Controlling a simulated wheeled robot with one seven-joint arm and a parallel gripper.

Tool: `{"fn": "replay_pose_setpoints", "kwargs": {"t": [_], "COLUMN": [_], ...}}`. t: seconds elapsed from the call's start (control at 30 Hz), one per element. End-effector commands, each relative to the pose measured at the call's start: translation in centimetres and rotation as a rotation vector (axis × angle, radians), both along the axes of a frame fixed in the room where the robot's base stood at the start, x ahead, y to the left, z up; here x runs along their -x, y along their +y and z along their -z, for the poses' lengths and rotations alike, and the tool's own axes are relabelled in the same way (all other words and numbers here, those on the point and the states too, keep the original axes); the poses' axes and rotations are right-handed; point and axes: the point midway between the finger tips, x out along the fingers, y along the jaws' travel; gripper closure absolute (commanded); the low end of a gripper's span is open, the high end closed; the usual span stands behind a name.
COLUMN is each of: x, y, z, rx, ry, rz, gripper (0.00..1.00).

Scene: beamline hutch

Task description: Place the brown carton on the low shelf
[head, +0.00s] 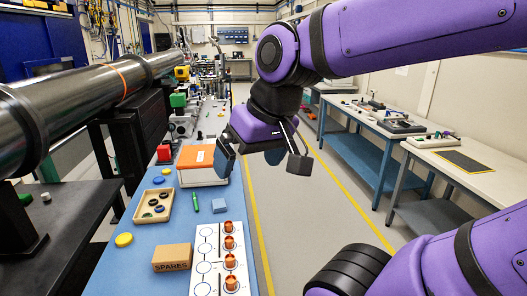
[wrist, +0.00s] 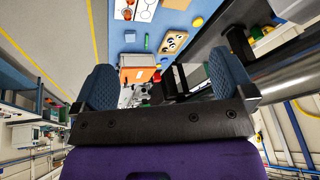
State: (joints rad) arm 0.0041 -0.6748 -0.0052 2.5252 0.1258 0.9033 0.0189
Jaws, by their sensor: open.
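The brown carton (head: 172,258), marked SPARES, sits on the blue bench at the near left, beside a white card of circles. A brown edge at the top of the wrist view (wrist: 174,4) is probably the same carton. My gripper (head: 249,158) hangs over the bench's right edge, farther back and right of the carton. In the wrist view my gripper (wrist: 161,84) has its two fingers wide apart with nothing between them. Blue lower shelves show under the right-hand benches, one (head: 358,158) farther back; I cannot tell which is the low shelf.
The blue bench (head: 133,262) also holds a white case with an orange label (head: 197,156), a tray of rings (head: 154,206), a white card with copper cups (head: 207,270) and a blue cube (head: 218,204). A large pipe (head: 75,98) runs at left. The aisle floor (head: 302,215) is clear.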

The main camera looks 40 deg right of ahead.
Motion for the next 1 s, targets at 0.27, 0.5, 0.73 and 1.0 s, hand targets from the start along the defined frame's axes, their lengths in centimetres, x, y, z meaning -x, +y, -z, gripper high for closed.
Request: {"fn": "replay_pose_setpoints", "kwargs": {"t": [0.27,0.5,0.73,1.0], "x": [1.8,1.3,-2.0,-6.7], "y": [-1.4,-1.0,1.3,4.2], "z": [-1.3,-0.9,1.5,5.0], "rx": [0.13,0.097,-0.127,-0.424], "ry": [-0.074,-0.05,0.09,0.281], "rz": [-0.055,-0.043,0.061,0.267], "gripper": [0.0,0.0,0.0,0.0]}}
